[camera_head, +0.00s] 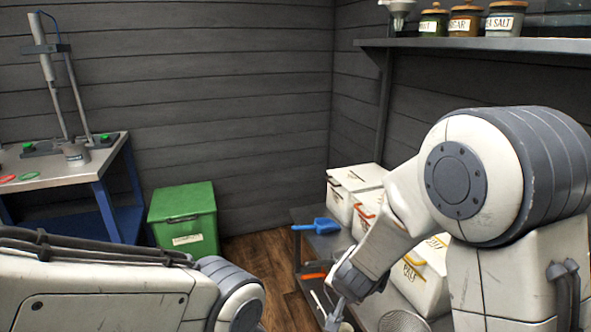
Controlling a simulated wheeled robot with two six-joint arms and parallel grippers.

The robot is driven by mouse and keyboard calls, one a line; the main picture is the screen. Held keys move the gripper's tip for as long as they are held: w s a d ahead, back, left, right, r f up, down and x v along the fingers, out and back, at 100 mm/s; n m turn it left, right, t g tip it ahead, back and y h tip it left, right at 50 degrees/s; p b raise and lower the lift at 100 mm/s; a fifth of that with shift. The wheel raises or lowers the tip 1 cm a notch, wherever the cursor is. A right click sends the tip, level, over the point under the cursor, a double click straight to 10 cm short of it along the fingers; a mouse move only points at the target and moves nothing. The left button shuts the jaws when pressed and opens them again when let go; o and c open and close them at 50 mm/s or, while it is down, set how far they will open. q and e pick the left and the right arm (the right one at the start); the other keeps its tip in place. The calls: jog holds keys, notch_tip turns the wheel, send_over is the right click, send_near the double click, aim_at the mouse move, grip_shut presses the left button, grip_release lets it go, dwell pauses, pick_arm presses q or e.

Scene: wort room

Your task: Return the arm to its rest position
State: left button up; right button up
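My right arm fills the right side of the head view, raised and bent, with its forearm reaching down to the left. My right gripper (335,316) points down over the low grey bench at the bottom of the view. Its fingers are small and partly cut off, so I cannot tell whether they are open or hold anything. My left arm lies across the bottom left. Its gripper is out of view.
White bins (356,178) with labels stand on the low bench (301,214), beside a blue scoop (317,226) and an orange-handled tool (314,275). A green box (184,216) stands on the floor. A metal table (62,168) is at left. Jars (464,20) line the shelf (470,44).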

jog(key=s+d+r+n+g, duration=0.1)
jog(key=s+d+n+g, duration=0.2)
jog(key=s, duration=0.4)
jog(key=s+d+r+n+g, duration=0.1)
jog(key=s+d+r+n, duration=0.1)
jog(key=s+d+n, duration=0.35)
jog(key=s+a+r+n+g, duration=0.1)
jog(key=s+a+r+n, duration=0.2)
jog(key=s+a, duration=0.4)
jog(key=s+a+r+n+g, duration=0.1)
jog(key=s+a+r+n, duration=0.15)
jog(key=s+a, duration=0.5)
notch_tip(320, 180, up, 14)
jog(key=p, duration=1.4)
jog(key=shift+d+y, duration=0.35)
jog(key=shift+y, duration=0.05)
jog(key=shift+f, duration=0.1)
